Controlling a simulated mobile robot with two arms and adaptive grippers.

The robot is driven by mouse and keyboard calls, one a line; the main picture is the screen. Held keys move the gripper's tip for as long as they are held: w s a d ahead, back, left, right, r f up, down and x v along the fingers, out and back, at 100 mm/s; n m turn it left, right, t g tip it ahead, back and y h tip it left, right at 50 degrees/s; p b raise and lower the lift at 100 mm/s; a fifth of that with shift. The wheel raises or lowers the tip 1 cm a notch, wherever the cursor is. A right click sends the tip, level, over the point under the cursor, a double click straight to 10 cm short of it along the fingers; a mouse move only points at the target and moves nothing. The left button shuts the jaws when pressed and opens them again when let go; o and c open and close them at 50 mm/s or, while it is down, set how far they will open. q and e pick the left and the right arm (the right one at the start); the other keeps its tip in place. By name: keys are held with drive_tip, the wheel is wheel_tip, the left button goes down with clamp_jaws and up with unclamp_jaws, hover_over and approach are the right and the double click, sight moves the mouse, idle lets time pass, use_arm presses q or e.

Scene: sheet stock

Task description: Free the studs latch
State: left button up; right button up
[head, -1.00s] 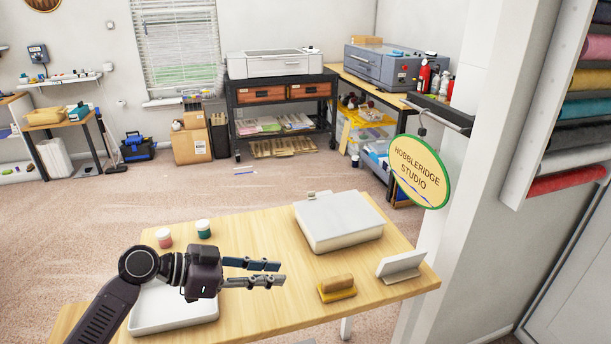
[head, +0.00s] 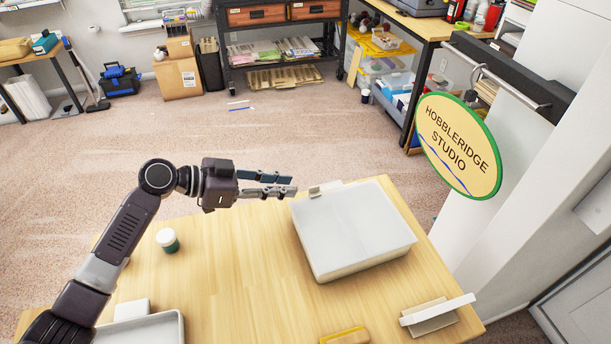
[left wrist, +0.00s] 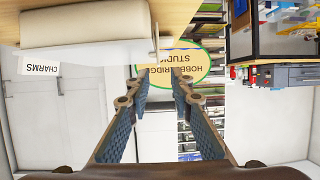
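A flat case (head: 352,230) with a white lid stands on the wooden table. A small pale latch (head: 325,187) shows at its far-left edge; I cannot read any "studs" label here. My left gripper (head: 293,184) is just left of the latch, fingers parted and pointing right towards it. I see nothing between them. In the left wrist view, which is upside down, the two fingers (left wrist: 158,85) are apart and a pale body (left wrist: 85,24), probably the case, is at the upper left. Contact with the latch cannot be made out. My right gripper is not in view.
A jar (head: 167,240) and a white tray (head: 150,330) are on the left of the table. A yellow-based block (head: 345,335) and a card stand (head: 436,314) are at the front right. The left wrist view shows a "CHARMS" label (left wrist: 40,67). An oval sign (head: 459,146) hangs right of the table.

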sight(312, 187)
use_arm(q)
drive_tip(key=p+x, duration=0.1)
drive_tip(key=x, duration=0.4)
drive_tip(key=shift+d+r+p, duration=0.15)
drive_tip(key=shift+p, duration=0.15)
drive_tip(key=shift+d, duration=0.25)
drive_tip(key=shift+w+f, duration=0.1)
drive_tip(key=shift+f, duration=0.2)
drive_tip(key=shift+c, duration=0.4)
clamp_jaws()
